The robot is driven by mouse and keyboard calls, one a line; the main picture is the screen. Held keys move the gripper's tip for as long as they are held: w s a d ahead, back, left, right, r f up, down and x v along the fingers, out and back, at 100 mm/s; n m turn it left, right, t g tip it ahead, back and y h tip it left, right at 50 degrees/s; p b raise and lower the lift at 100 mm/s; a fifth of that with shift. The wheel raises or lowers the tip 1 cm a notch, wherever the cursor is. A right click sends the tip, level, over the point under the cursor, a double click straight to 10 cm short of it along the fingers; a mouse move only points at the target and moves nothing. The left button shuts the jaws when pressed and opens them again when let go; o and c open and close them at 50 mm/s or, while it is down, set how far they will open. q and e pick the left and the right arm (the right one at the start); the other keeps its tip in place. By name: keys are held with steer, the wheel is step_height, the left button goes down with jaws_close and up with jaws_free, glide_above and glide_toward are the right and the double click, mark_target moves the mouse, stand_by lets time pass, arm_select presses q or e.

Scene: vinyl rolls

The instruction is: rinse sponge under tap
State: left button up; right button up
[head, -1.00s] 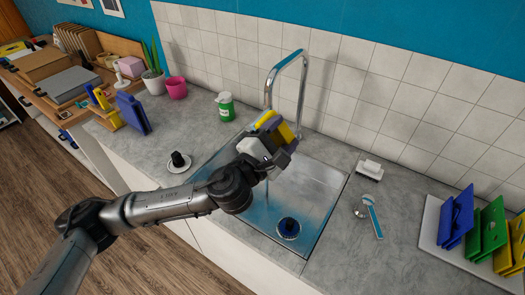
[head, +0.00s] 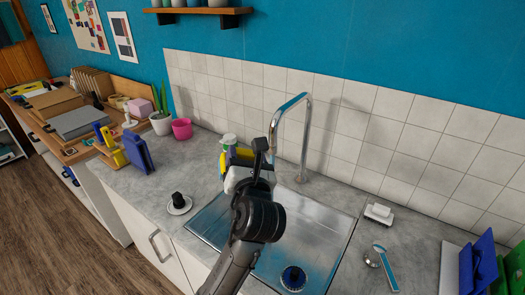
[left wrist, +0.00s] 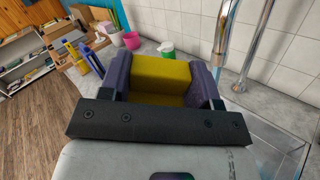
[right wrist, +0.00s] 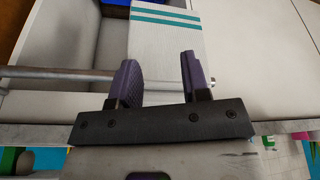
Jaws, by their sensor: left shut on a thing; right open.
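My left gripper (head: 246,162) is shut on a yellow sponge (left wrist: 160,75), which sits between its two purple finger pads in the left wrist view. In the head view, the sponge (head: 238,154) is partly hidden by the gripper. The chrome tap (head: 306,130) arches over the sink (head: 325,240), and the held sponge is left of its spout, apart from it as far as I can tell. The tap also shows in the left wrist view (left wrist: 257,40), right of the gripper. My right gripper (right wrist: 160,78) is open and empty; it is outside the head view.
A green-and-white bottle (head: 229,142) stands behind the left gripper. A black knob on a white dish (head: 178,203) is left of the sink. A white soap block (head: 379,211) and a blue-handled brush (head: 386,266) lie to the right.

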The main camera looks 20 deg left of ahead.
arm_select(q)
steer(key=shift+s+a+f+n+g+y, duration=0.1)
steer(key=shift+a+f+n+g+y, duration=0.2)
steer(key=shift+f+n+g+y, duration=0.25)
steer(key=shift+s+a+f+n+g+y, duration=0.1)
steer(key=shift+a+f+n+g+y, duration=0.2)
steer(key=shift+f+n, duration=0.35)
steer(key=n, duration=0.1)
steer(key=f+n+g, duration=0.1)
steer(key=shift+s+a+f+n+g+y, duration=0.2)
steer(key=shift+s+a+n+g+y, duration=0.1)
steer(key=shift+a+n+y, duration=0.1)
steer(key=shift+n, duration=0.6)
steer(key=shift+r+p, duration=0.15)
steer(key=shift+p, duration=0.4)
steer(key=shift+f+p, duration=0.2)
steer(key=shift+p, duration=0.1)
